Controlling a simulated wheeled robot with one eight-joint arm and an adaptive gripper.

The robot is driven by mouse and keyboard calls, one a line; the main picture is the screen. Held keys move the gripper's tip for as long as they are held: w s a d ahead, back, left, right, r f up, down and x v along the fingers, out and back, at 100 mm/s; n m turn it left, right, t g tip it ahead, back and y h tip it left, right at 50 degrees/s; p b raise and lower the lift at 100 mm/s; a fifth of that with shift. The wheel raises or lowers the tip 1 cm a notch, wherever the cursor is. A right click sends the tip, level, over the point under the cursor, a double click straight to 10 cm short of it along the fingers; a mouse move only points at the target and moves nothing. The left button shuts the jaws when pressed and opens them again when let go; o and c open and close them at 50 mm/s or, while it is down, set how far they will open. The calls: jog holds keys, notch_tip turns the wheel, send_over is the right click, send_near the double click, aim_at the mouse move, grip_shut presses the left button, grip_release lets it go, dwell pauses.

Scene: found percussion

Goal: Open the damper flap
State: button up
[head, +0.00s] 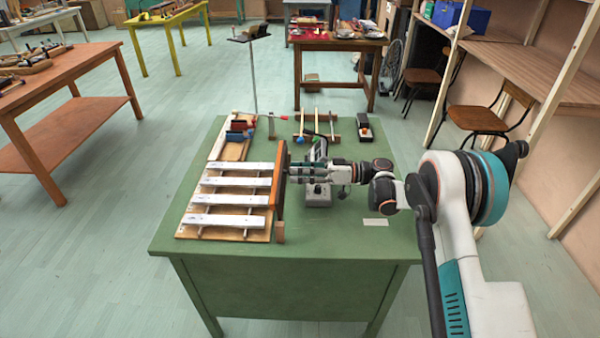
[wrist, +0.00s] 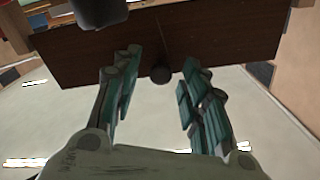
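The damper flap is an orange-brown wooden panel (head: 279,184) standing upright along the right end of the white metal bars (head: 228,199) on the green table. In the wrist view the flap (wrist: 215,40) is a dark brown board across the top. A small dark round knob (wrist: 160,75) sits on its lower middle. My gripper (head: 294,173) points left at the flap's right face. In the wrist view its teal-padded fingers (wrist: 156,88) are apart, with the knob seen between and just beyond their tips. Nothing is held. Whether the fingertips touch the board cannot be told.
A grey metal device (head: 317,193) with a small upright panel stands close to my gripper. Behind are a wooden rack with sticks (head: 317,137), a small black box (head: 365,133) and a tray of coloured pieces (head: 233,148).

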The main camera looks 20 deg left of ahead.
jog(key=v, duration=1.2)
dwell(0.4)
